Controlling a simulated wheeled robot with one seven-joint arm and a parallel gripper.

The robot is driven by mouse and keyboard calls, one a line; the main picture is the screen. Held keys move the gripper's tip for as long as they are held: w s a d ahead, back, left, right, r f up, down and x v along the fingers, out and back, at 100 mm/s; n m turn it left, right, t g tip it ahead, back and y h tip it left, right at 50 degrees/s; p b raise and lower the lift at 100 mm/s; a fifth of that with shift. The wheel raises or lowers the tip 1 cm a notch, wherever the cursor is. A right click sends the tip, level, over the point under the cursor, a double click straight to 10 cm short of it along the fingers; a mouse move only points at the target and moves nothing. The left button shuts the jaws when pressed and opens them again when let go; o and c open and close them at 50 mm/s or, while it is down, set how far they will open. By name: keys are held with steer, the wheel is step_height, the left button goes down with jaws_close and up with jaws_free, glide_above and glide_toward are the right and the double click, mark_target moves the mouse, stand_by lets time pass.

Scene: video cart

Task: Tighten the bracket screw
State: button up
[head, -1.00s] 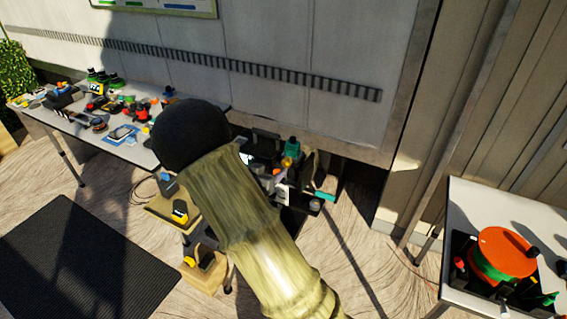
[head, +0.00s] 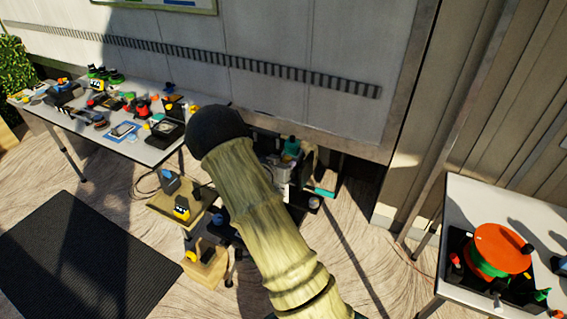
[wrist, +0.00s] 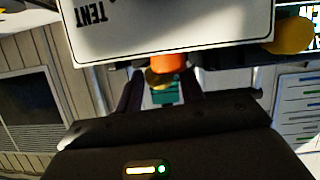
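My gripper (wrist: 164,98) shows in the wrist view, with two dark fingers apart. An orange and teal object (wrist: 166,92) shows between them. I cannot tell whether the fingers touch it or it lies beyond them. In the head view my arm hides the gripper and part of the cart (head: 290,185). A teal piece (head: 291,147) stands on the cart just right of my arm. I cannot make out the bracket or its screw. A white card (wrist: 170,35) with upside-down black lettering fills the top of the wrist view.
A small wooden stand (head: 180,212) with boxes is left of my arm. A cluttered table (head: 150,155) stands at the back left. A right-hand table (head: 450,215) holds an orange disc (head: 500,250). A dark mat (head: 80,255) lies on clear floor. A wall (head: 300,60) rises behind.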

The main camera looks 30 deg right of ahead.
steer(key=c, duration=0.6)
steer(key=shift+f+b, duration=0.15)
steer(key=shift+b, duration=0.4)
steer(key=shift+m+t+b, duration=0.3)
steer(key=shift+m+b, duration=0.1)
steer(key=shift+b, duration=0.7)
steer(key=shift+r, duration=0.2)
steer(key=o, duration=1)
steer(key=shift+y, duration=0.3)
